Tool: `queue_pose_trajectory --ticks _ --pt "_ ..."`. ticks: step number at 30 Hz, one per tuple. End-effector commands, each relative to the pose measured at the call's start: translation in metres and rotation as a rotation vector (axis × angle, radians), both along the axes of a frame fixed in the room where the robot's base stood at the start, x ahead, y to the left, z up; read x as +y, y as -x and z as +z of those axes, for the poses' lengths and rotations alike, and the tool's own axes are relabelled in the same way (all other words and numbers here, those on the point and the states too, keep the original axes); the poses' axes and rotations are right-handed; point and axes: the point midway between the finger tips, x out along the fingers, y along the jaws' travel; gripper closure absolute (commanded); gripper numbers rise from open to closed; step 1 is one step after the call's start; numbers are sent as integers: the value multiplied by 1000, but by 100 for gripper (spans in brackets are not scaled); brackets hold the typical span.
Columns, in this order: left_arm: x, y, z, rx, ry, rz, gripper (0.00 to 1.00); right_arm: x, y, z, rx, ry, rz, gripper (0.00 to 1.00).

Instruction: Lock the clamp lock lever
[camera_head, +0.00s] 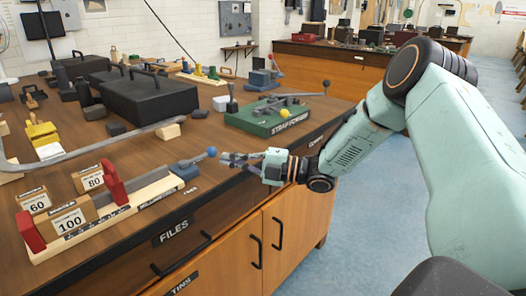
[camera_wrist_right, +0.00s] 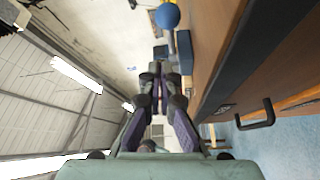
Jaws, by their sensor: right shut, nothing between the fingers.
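A lever with a blue ball knob (camera_head: 212,151) rises at a slant from a blue block (camera_head: 185,170) at the right end of a wooden fixture near the bench's front edge. The blue ball also shows at the top of the right wrist view (camera_wrist_right: 167,15). My right gripper (camera_head: 228,160) comes in from the right, just right of and slightly below the ball, at the bench's front edge. Its fingers (camera_wrist_right: 160,80) are shut and hold nothing. I cannot tell whether a fingertip touches the lever. My left gripper is not in view.
A dark case (camera_head: 150,98) sits further back. Drawer handles (camera_head: 182,256) project from the bench front.

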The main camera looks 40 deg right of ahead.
Motion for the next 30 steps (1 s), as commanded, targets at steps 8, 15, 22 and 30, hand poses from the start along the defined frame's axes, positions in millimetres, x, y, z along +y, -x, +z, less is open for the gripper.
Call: queue_pose_trajectory --ticks 8,15,22,30 --pt "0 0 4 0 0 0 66 -55 -11 -4 -2 3 -5 100" --pt "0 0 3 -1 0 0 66 -85 -15 -6 0 1 -5 100" --pt "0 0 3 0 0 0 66 -94 -15 -6 0 0 -4 100" --pt "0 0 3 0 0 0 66 -94 -13 -6 0 0 -4 100"
